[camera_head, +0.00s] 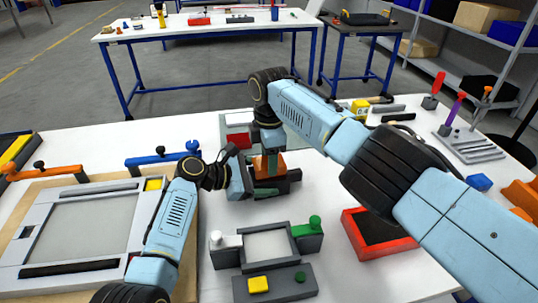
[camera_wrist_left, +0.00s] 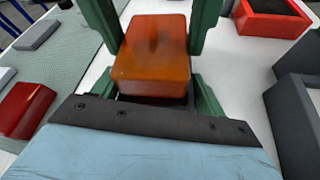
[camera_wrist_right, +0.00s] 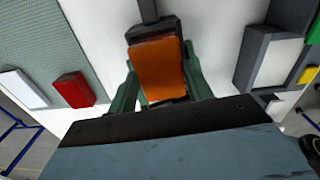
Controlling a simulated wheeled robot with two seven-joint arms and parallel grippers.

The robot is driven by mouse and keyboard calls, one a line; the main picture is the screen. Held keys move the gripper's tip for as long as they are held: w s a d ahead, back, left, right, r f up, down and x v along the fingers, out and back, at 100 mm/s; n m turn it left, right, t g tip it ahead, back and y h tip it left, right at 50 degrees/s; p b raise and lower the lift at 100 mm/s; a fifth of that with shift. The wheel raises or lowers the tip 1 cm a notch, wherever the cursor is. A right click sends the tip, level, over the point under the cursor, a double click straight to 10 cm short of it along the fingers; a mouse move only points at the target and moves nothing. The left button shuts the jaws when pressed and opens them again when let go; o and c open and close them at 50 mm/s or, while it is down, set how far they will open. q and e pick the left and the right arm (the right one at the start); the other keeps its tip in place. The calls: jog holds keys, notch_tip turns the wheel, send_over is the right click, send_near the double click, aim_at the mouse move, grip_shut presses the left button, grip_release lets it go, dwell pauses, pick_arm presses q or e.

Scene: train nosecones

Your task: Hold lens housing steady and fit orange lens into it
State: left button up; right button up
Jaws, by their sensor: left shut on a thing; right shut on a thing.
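The orange lens (camera_head: 269,164) is a rounded block, upright at mid-table; it shows large in the left wrist view (camera_wrist_left: 152,55) and the right wrist view (camera_wrist_right: 159,68). The dark lens housing (camera_head: 288,184) is at and below the lens's lower end, partly hidden by the lens and green fingers. My left gripper (camera_head: 262,189) comes in low from the left and is shut on the housing. My right gripper (camera_head: 268,152) points down from above and is shut on the lens. I cannot tell how deep the lens sits in the housing.
A red block (camera_head: 238,140) and a white block (camera_head: 238,118) lie on a pale mat behind. A grey fixture (camera_head: 275,284) with yellow and green buttons stands in front. A red tray (camera_head: 363,246) is at right; a large grey frame (camera_head: 118,200) is at left.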

pick_arm(q)
jog(key=shift+s+f, duration=0.1)
jog(key=shift+f, duration=0.25)
pick_arm(e)
jog(key=shift+f, duration=0.7)
jog(key=shift+r, duration=0.15)
jog(key=shift+r, duration=0.5)
jog(key=shift+f, duration=0.6)
dwell(1.0)
jog(key=o, duration=1.2)
jog(key=shift+f, duration=0.1)
jog(key=shift+o, duration=0.2)
pick_arm(q)
jog(key=shift+r, duration=0.1)
pick_arm(e)
notch_tip(320, 180, up, 12)
jog(key=shift+s, duration=0.2)
